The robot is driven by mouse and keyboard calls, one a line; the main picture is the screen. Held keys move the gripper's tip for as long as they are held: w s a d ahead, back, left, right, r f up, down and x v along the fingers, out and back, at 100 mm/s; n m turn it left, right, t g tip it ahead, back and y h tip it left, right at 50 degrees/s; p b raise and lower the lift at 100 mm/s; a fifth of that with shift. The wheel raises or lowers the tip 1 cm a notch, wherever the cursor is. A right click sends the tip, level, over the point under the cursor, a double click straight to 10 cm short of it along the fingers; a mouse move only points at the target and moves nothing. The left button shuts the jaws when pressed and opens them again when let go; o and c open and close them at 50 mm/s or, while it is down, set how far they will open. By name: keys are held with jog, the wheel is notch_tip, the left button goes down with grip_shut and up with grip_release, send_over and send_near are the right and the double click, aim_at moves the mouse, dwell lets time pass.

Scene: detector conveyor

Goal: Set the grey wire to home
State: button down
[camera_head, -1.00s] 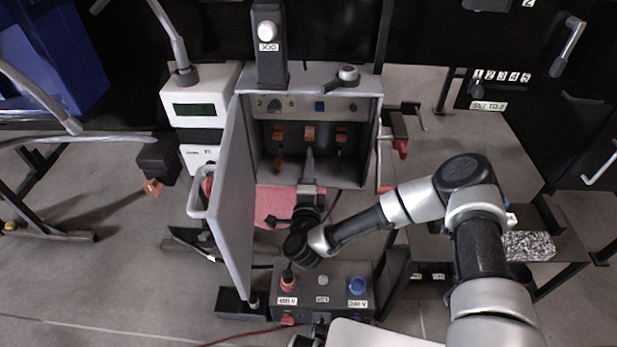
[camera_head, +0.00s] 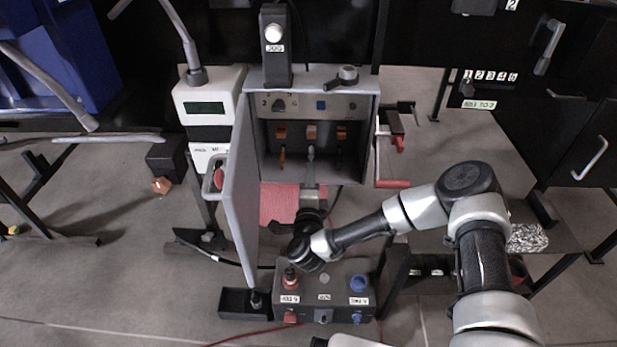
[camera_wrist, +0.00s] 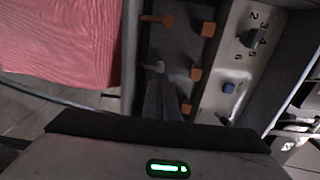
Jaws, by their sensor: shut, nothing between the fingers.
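An open grey cabinet (camera_head: 372,120) holds a row of three orange blocks, the middle one (camera_head: 311,132) in line with my gripper. A thin grey piece, likely the grey wire (camera_wrist: 153,67), shows just beyond my fingertips in the wrist view. An orange wire (camera_head: 282,157) hangs to its left in the head view and also shows in the wrist view (camera_wrist: 157,18). My gripper (camera_head: 311,160) is shut and empty, reaching into the cabinet from below. I cannot tell whether its tips touch the grey wire. My fingers (camera_wrist: 172,100) hide part of the area.
The cabinet's door (camera_head: 240,185) stands open at the left of my arm. A red crank handle (camera_head: 393,183) is on its right side. A box with red and blue knobs (camera_head: 325,295) sits below my wrist. A red cloth (camera_head: 278,202) lies behind my gripper.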

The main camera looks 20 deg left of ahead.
jog(key=p+v, duration=0.1)
jog(key=v, duration=0.9)
jog(key=shift+p, duration=0.35)
jog(key=shift+a, duration=0.1)
